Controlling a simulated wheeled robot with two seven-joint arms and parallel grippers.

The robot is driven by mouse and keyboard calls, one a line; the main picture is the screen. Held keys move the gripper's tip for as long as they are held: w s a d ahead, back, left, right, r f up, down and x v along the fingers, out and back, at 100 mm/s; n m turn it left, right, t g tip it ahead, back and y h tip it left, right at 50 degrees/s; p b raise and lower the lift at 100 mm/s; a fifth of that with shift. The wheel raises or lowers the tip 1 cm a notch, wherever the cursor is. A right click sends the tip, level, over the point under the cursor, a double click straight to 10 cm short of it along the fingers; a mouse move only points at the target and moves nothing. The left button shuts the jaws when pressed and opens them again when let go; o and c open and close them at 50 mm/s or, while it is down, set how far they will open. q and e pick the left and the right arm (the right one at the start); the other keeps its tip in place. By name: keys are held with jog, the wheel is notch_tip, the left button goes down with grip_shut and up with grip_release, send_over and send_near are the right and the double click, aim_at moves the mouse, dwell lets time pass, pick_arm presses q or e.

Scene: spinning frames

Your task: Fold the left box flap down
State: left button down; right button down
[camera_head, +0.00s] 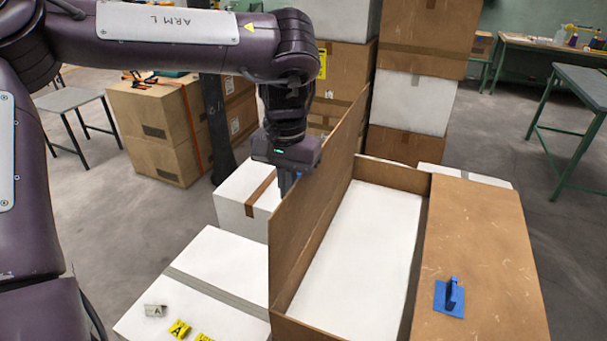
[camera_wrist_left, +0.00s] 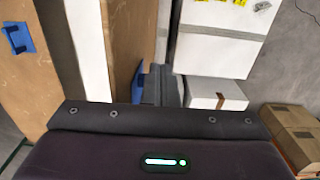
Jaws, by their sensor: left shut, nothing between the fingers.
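The open cardboard box (camera_head: 390,176) has a white interior. Its left flap (camera_head: 315,200) stands nearly upright as a tall brown panel; it also shows in the left wrist view (camera_wrist_left: 135,35). The right flap (camera_head: 480,250) lies roughly flat and carries a blue handle (camera_head: 450,297). My left gripper (camera_head: 287,188) points down, shut and empty, just left of the left flap's outer face. In the left wrist view its fingers (camera_wrist_left: 155,85) are close beside the flap, and a small blue piece (camera_wrist_left: 137,82) shows between them; I cannot tell if they touch. My right gripper is not in view.
White boxes (camera_head: 205,275) stand left of the open box, with yellow markers (camera_head: 180,328) on one. Stacked cartons (camera_head: 415,95) stand behind. A brown carton (camera_head: 150,130) is at the back left. Green-legged tables (camera_head: 585,85) stand at the right, with open floor before them.

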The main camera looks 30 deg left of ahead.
pick_arm(q)
jog(key=shift+w+d+r, duration=0.1)
jog(key=shift+w+r, duration=0.05)
jog(key=shift+w+d+b, duration=0.1)
jog(key=shift+d+b, duration=0.55)
jog(key=shift+d, duration=0.35)
jog(key=shift+w+d, duration=0.2)
jog(key=shift+d, duration=1.2)
jog(key=shift+d, duration=0.15)
